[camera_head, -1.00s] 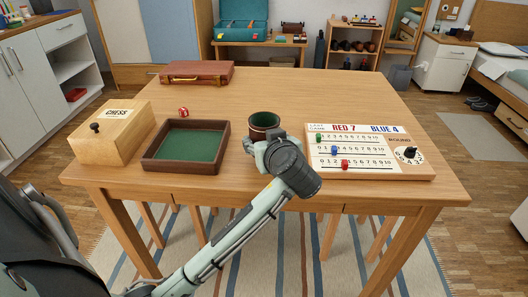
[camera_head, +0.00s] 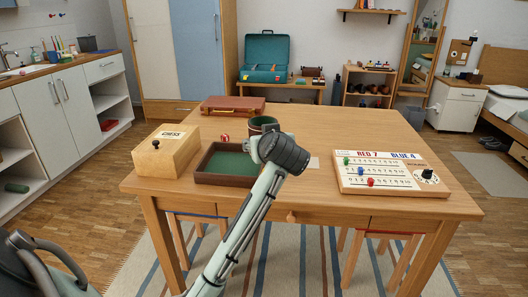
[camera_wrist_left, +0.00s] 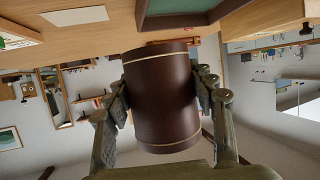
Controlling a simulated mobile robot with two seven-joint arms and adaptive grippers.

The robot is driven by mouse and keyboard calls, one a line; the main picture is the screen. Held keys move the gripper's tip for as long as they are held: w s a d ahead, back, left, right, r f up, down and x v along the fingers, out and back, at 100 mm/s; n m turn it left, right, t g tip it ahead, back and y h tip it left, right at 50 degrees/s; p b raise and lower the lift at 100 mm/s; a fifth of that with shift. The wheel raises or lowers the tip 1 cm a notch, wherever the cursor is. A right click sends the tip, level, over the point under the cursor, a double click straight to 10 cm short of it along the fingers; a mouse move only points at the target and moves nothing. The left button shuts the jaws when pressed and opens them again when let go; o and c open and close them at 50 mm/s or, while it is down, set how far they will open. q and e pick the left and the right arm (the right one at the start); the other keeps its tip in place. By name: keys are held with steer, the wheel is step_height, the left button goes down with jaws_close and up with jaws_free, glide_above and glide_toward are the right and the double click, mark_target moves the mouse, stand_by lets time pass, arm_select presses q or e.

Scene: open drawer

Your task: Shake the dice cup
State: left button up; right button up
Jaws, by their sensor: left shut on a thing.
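The dice cup (camera_head: 264,124) is dark brown with a green inside and a pale gold band near the rim. In the head view it appears over the back right corner of the brown tray. My left gripper (camera_head: 266,140) is shut around its side. In the left wrist view the cup (camera_wrist_left: 162,100) sits between the fingers, with the tabletop (camera_wrist_left: 195,15) at the picture's top and a gap beside the cup. It seems lifted off the table. Its contents are hidden. A red die (camera_head: 225,138) shows behind the tray, left of the cup.
The green-lined tray (camera_head: 225,181) stands below and left of the cup. A wooden chess box (camera_head: 166,158) is at left, a brown case (camera_head: 233,104) at the back, and a score board (camera_head: 390,188) at right. The table between tray and board is mostly clear.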

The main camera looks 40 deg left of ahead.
mark_target(259, 123)
arm_select(q)
steer(key=shift+s+a+r, duration=0.15)
steer(key=shift+r, duration=3.95)
step_height(259, 123, down, 3)
steer(key=shift+f, duration=0.2)
step_height(259, 123, up, 3)
steer(key=shift+r, duration=0.15)
step_height(259, 123, down, 2)
steer(key=shift+f, duration=0.1)
steer(key=shift+r, duration=0.4)
steer(key=shift+f, duration=0.3)
steer(key=shift+r, duration=0.75)
step_height(259, 123, down, 3)
steer(key=shift+s+r, duration=0.1)
steer(key=shift+r, duration=0.2)
